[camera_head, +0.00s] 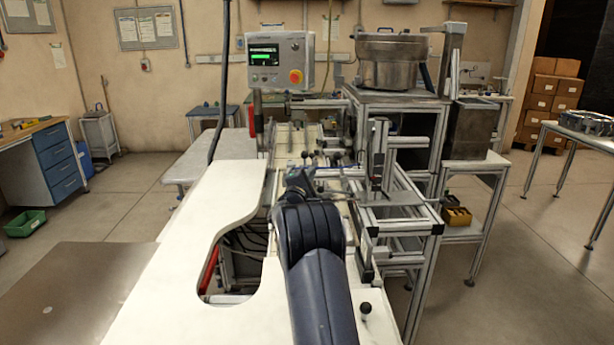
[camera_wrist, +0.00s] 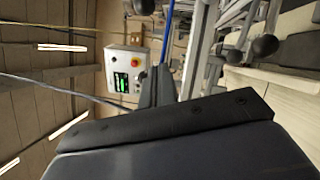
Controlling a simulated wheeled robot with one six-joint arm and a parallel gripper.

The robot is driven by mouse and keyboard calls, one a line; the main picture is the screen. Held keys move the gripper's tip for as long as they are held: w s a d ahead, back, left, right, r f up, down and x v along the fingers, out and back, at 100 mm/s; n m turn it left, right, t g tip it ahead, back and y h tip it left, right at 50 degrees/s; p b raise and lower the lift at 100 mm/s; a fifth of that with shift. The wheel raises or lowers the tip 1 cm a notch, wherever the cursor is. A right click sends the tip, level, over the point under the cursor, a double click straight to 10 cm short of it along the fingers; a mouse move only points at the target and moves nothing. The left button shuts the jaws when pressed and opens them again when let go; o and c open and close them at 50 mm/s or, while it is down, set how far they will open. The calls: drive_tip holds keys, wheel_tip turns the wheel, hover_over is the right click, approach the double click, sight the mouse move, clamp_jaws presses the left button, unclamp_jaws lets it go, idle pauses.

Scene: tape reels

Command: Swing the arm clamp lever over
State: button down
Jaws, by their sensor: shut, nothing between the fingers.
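Several levers with black ball knobs stand along the machine. In the head view, two knobs (camera_head: 310,155) stand close together just beyond my gripper (camera_head: 298,178), and another knob (camera_head: 366,308) is near the front right. I cannot tell which one is the arm clamp lever. In the wrist view, a large black knob (camera_wrist: 265,46) is close, to the right of my gripper (camera_wrist: 158,88), and apart from it. A second knob (camera_wrist: 143,6) is at the top edge. My gripper is shut and empty; my arm partly hides it in the head view.
A control box (camera_head: 279,62) with a green screen and red button stands behind. A metal bowl feeder (camera_head: 391,62) is at the back right. Aluminium framing (camera_head: 385,190) rises right of my arm. The white worktop (camera_head: 215,205) at left is clear.

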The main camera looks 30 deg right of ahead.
sight(334, 157)
drive_tip(key=d+r+p, duration=0.2)
drive_tip(key=d+p, duration=0.1)
drive_tip(key=d, duration=0.3)
drive_tip(key=shift+d+r+p, duration=0.15)
drive_tip(key=shift+d+p, duration=0.05)
drive_tip(key=shift+p, duration=0.1)
drive_tip(key=shift+d+b, duration=0.1)
drive_tip(key=shift+b, duration=0.3)
drive_tip(key=d+r+m+b, duration=0.1)
drive_tip(key=b, duration=0.3)
drive_tip(key=shift+s+d+r+m+g, duration=0.1)
drive_tip(key=shift+s+m+g, duration=0.3)
